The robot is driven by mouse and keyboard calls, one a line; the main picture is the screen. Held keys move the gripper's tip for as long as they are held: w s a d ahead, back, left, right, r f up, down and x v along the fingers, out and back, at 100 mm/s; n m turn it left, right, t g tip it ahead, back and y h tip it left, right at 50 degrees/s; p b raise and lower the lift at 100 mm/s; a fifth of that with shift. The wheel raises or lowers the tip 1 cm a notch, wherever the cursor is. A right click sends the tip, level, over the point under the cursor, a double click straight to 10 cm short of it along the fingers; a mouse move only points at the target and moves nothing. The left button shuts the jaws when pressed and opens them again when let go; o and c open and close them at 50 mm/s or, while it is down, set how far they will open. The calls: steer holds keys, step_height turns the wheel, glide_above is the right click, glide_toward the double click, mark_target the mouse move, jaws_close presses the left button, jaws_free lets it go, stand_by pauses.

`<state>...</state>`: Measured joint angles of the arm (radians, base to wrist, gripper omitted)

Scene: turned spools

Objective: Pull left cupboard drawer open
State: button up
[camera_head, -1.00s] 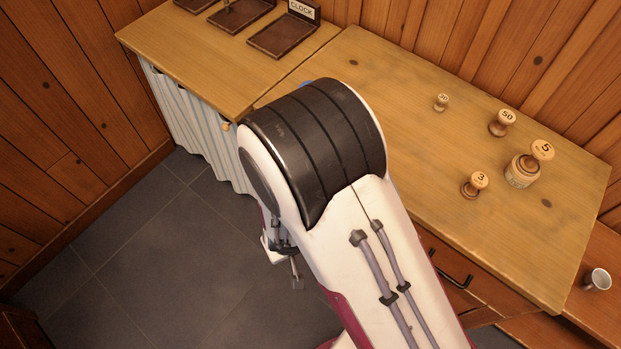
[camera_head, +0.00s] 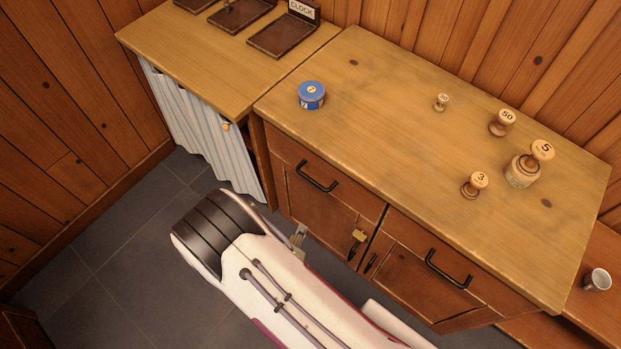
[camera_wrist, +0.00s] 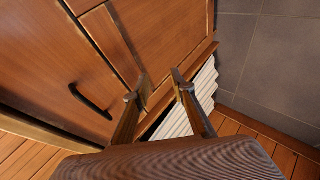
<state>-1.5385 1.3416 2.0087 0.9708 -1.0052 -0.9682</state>
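The left cupboard drawer (camera_head: 290,158) has a dark wooden front and a black bar handle (camera_head: 317,177). It sits under the wooden worktop and looks shut. In the wrist view, a black handle (camera_wrist: 90,103), which looks like this drawer's, is left of my fingers. My gripper (camera_wrist: 158,84) is open and empty, with its fingertips in front of the cupboard front and apart from the handle. In the head view, part of my gripper (camera_head: 299,236) shows low in front of the left door, below the drawer handle; my arm hides the rest.
A right drawer with a black handle (camera_head: 448,270) is beside it. A blue tin (camera_head: 312,95) and several spools stand on the worktop (camera_head: 400,150). A striped curtain (camera_head: 200,135) hangs at left. The grey floor (camera_head: 110,250) is clear.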

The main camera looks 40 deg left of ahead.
mark_target(310, 179)
steer(key=w+a+r+n+t+y, duration=0.1)
steer(key=w+r+t, duration=0.4)
steer(key=r, duration=0.6)
steer(key=shift+w+a+n+y, duration=0.15)
steer(key=shift+a+n+y, duration=0.35)
steer(key=shift+n, duration=0.5)
steer(key=shift+w+a, duration=0.15)
steer(key=shift+a, duration=0.05)
steer(key=shift+x, duration=3.75)
steer(key=shift+c, duration=0.4)
jaws_close()
